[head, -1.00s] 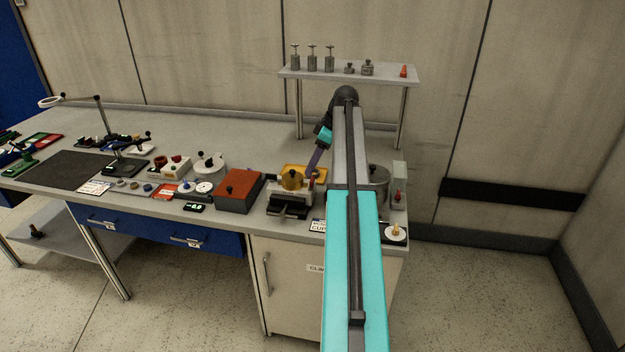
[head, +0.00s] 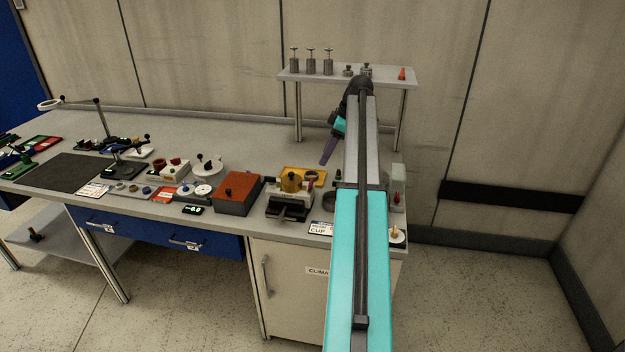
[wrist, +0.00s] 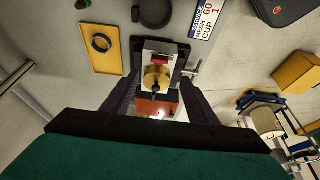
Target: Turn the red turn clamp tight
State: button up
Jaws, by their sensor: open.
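A small pump-like device with a pale block and dark base (head: 288,207) stands near the bench's front edge. It bears a brass drum (head: 291,182), which also shows in the wrist view (wrist: 156,80). A small red part (wrist: 160,59), seemingly the red turn clamp, sits on the block beside the drum in the wrist view; I cannot tell how tight it is. I cannot make it out in the head view. My gripper (head: 328,150) is open and empty, above and behind the device. In the wrist view its fingers (wrist: 160,82) frame the device from above.
A yellow tray with a dark ring (wrist: 101,43) lies beside the device. An orange-topped box (head: 239,186) stands to its left. A shelf (head: 345,76) with weights rises behind. A label card (head: 320,229) lies at the front edge.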

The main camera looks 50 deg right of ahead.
aim_at(311, 182)
jog(key=shift+p+x, duration=2)
jog(key=shift+x, duration=4.25)
